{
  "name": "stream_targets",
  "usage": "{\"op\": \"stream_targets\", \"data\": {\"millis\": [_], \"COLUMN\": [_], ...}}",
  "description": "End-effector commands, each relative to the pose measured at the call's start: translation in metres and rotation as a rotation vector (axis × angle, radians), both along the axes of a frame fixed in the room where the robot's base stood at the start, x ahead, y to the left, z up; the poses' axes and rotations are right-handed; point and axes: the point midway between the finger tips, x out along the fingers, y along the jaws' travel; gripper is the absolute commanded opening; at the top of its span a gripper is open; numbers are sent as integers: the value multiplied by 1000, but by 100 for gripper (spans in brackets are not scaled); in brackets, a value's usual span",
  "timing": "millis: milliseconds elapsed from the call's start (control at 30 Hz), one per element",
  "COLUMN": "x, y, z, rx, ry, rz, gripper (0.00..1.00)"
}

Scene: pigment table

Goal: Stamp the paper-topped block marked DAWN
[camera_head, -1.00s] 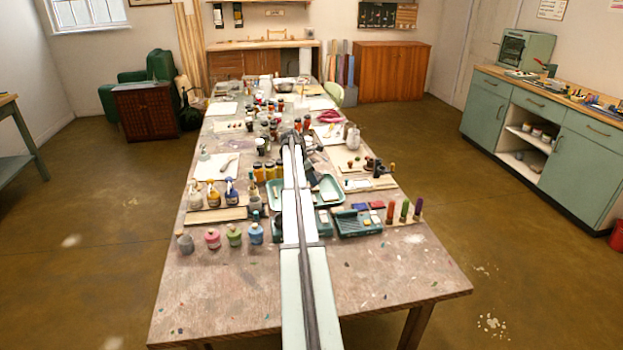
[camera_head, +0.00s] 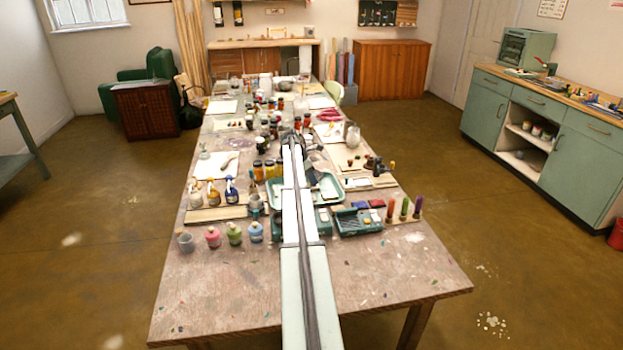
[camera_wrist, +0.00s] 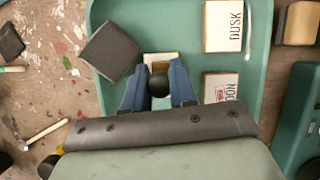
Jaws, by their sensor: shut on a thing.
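My gripper (camera_wrist: 158,80) shows in the wrist view with blue fingers shut on a black ball-shaped knob (camera_wrist: 159,86), which looks like a stamp handle. A pale paper-topped block (camera_wrist: 160,57) shows just beyond the knob, mostly hidden by it and the fingers; I cannot read its mark or tell whether the stamp touches it. A block marked DUSK (camera_wrist: 222,26) lies at the upper right in the teal tray (camera_wrist: 186,24). Below it is a block (camera_wrist: 220,86) with letters like NOO and a red mark, partly hidden by my gripper. The head view shows the tray (camera_head: 343,184) partly behind my arm.
A wooden-topped piece (camera_wrist: 297,24) is to the right of the tray. In the head view, colored jars (camera_head: 234,233) stand left and a teal case (camera_head: 357,222) right. The table front is clear.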

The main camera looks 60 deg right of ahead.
Motion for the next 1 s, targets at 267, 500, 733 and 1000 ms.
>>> {"op": "stream_targets", "data": {"millis": [267,500,733,1000], "x": [0,0,0,0], "y": [0,0,0,0], "z": [3,17,32,50], "rx": [1,1,0,0], "ry": [0,0,0,0], "rz": [0,0,0,0], "gripper": [6,6,6,6]}}
